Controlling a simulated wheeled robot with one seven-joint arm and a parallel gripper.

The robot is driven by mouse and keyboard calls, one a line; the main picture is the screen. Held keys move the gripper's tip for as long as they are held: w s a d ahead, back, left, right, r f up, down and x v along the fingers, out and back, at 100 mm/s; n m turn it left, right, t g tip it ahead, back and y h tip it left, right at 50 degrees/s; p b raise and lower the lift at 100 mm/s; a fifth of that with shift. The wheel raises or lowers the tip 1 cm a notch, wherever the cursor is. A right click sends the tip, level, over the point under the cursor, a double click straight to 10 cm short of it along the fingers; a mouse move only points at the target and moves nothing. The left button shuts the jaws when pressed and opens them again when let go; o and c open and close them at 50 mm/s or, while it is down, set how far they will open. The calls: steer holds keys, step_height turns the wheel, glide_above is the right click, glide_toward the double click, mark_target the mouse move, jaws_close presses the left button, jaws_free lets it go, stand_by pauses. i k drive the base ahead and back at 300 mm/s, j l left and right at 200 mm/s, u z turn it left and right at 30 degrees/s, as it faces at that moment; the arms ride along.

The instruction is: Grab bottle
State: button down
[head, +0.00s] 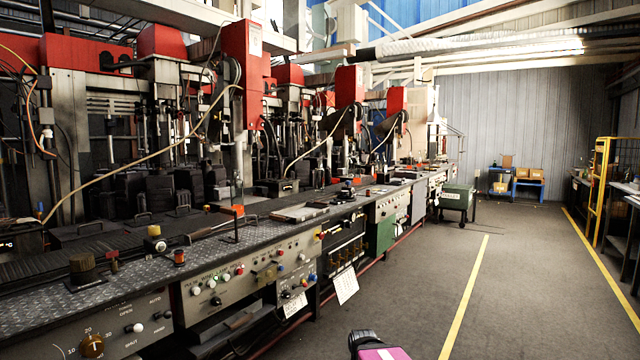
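A small, dark greenish upright shape that may be a bottle (236,188) stands on the long machine bench, left of the picture's middle. It is too small and dark for me to be sure. No other bottle is clear in the head view. My gripper is not in view. A pink and black part at the bottom edge looks like a piece of my own arm, and its end cannot be made out.
The machine bench (135,271) with knobs and buttons runs along the left into the distance. Red-topped machines (243,80) rise behind it. A green box cart (457,197) stands farther back. The grey floor (530,275) on the right is clear, with yellow lines. A yellow frame (601,190) stands at right.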

mark_target(319, 171)
steer(key=i+z, duration=0.4)
steer(key=i, duration=0.85)
